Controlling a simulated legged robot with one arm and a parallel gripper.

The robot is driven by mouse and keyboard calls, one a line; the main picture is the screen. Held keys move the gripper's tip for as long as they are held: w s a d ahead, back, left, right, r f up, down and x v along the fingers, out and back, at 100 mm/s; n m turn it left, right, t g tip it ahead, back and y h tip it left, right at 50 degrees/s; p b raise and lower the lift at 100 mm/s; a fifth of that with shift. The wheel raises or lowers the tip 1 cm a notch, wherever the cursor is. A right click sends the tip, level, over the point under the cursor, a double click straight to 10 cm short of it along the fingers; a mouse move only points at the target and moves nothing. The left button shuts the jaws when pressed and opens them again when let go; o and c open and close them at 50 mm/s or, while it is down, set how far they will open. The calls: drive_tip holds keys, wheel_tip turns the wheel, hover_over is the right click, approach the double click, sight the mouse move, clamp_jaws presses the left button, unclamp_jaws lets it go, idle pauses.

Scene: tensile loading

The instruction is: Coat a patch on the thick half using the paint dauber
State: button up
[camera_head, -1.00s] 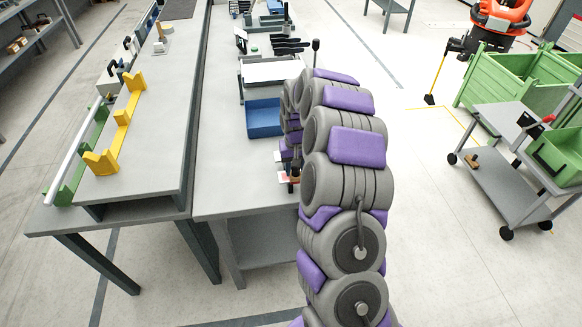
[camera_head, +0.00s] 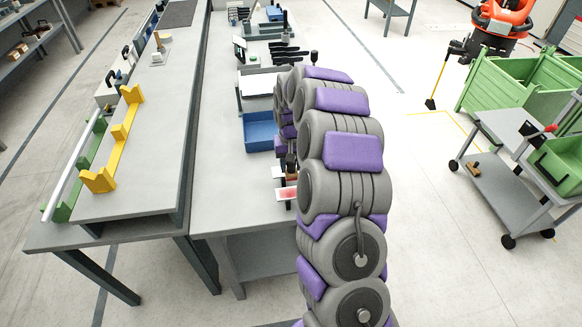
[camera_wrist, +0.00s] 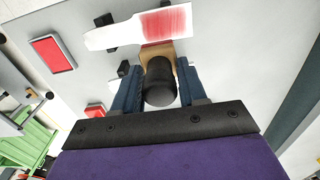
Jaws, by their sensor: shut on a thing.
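In the wrist view my gripper (camera_wrist: 160,90) is shut on the paint dauber, whose black round handle (camera_wrist: 160,82) stands between the blue fingers. The dauber's tan block (camera_wrist: 158,53) and a red edge show just beyond, next to the specimen. The white flat specimen (camera_wrist: 125,34) lies across the top, and a streaky red patch (camera_wrist: 167,23) covers much of its right part. I cannot tell whether the dauber touches it. In the head view the red patch (camera_head: 287,193) shows beside my arm, which hides most of the gripper.
A red pad in a dark frame (camera_wrist: 52,53) lies left of the specimen, with another red piece (camera_wrist: 95,111) nearer. In the head view a blue bin (camera_head: 262,131) stands behind on the bench. The bench's left strip (camera_head: 225,180) is clear.

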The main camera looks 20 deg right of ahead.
drive_tip(key=shift+a+r+p, duration=0.15)
drive_tip(key=shift+a+r, duration=0.2)
drive_tip(key=shift+r, duration=0.35)
drive_tip(key=shift+a+r+p, duration=0.15)
drive_tip(key=shift+a+r, duration=0.15)
drive_tip(key=shift+r, duration=0.4)
drive_tip(key=shift+d+f, duration=0.1)
drive_tip(key=shift+d, duration=0.4)
